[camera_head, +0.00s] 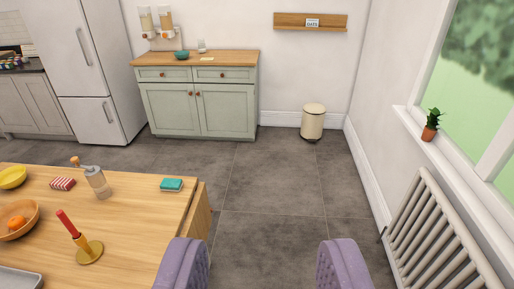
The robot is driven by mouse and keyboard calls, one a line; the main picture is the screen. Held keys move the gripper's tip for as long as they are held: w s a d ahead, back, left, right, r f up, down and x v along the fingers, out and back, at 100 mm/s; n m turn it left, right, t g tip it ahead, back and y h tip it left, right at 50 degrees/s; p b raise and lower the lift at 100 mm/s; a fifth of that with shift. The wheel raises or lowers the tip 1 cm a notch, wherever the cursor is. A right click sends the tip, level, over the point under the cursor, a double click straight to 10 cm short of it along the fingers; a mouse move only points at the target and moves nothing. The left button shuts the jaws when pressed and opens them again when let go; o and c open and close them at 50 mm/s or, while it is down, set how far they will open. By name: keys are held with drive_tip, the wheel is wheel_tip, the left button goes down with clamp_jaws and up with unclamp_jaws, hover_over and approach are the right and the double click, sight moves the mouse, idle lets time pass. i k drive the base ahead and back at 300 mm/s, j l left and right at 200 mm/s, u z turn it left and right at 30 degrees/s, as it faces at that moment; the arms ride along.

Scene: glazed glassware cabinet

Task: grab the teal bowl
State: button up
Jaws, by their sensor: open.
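The teal bowl (182,55) is small in view. It sits on the wooden top of the green sideboard (222,119) against the far wall, toward the left of the top. My gripper (262,265) shows at the bottom of the view as two purple fingers set wide apart. It is open and empty, with only grey floor between the fingers. It is far from the bowl, on the near side of the room.
A wooden table (137,229) fills the lower left, with a candle holder (89,251), a mill (97,182) and a teal item (171,185) on it. A radiator (440,235) is at right. A cream bin (312,122) stands beside the sideboard. The middle floor is clear.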

sight(182, 56)
drive_tip(key=i+z, duration=0.1)
drive_tip(key=i, duration=2.6)
drive_tip(key=i+l+u, duration=0.1)
drive_tip(key=i+u, duration=0.15)
drive_tip(key=i, duration=0.3)
drive_tip(key=i+l+u, duration=0.25)
drive_tip(key=i, duration=0.3)
drive_tip(key=i+l+u, duration=0.2)
drive_tip(key=i, duration=0.35)
drive_tip(key=i+l+u, duration=0.25)
drive_tip(key=i+l, duration=0.15)
drive_tip(key=i, duration=0.1)
